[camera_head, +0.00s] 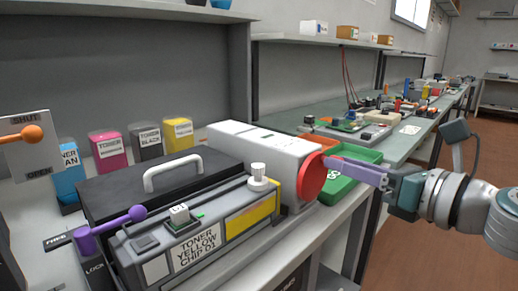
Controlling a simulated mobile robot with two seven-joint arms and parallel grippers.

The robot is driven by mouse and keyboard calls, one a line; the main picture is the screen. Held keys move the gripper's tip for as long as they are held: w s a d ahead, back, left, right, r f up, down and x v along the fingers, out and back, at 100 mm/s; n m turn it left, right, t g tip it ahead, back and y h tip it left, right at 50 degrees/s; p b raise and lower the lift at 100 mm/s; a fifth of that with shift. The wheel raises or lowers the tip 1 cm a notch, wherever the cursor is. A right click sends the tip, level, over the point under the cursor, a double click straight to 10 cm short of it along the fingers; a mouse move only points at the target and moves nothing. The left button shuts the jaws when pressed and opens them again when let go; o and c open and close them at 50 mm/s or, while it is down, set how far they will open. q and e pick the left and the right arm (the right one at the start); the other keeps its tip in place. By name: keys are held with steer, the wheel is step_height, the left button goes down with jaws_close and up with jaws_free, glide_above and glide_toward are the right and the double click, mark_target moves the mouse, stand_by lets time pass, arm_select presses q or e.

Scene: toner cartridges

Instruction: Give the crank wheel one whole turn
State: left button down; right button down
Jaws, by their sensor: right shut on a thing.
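The crank wheel is a red disc (311,179) on the right end of a white and grey housing (268,148), seen nearly edge-on. My right gripper (331,164) reaches in from the right, with its long pale purple fingers at the wheel's upper right rim. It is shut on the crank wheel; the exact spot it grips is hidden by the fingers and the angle. My left gripper is not in view.
A green tray (352,158) lies behind my right fingers. A black lid with white handle (172,172), several toner boxes and a SHUT/OPEN lever panel (30,160) stand further left.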

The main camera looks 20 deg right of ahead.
mark_target(322, 186)
steer(key=d+f+m, duration=0.1)
steer(key=m, duration=0.2)
steer(key=f+m+g+y+p, duration=0.1)
steer(key=m, duration=0.3)
steer(key=w+d+f+m+g+y, duration=0.1)
steer(key=m, duration=0.2)
steer(key=shift+d+m, duration=0.3)
steer(key=shift+m, duration=0.1)
steer(key=shift+f+m+y, duration=0.4)
steer(key=shift+f+m, duration=0.05)
steer(key=shift+m, duration=0.75)
steer(key=m+b, duration=0.1)
steer(key=f+m+y+b, duration=0.1)
steer(key=m, duration=0.1)
steer(key=shift+a+f+g, duration=0.1)
steer(key=shift+a+g, duration=0.05)
steer(key=shift+g, duration=0.15)
steer(key=shift+s+a+f+m+b, duration=0.15)
steer(key=shift+m+b, duration=0.15)
steer(key=shift+m, duration=0.5)
steer(key=shift+y, duration=0.3)
steer(key=c, duration=0.6)
jaws_free()
steer(key=shift+c, duration=0.2)
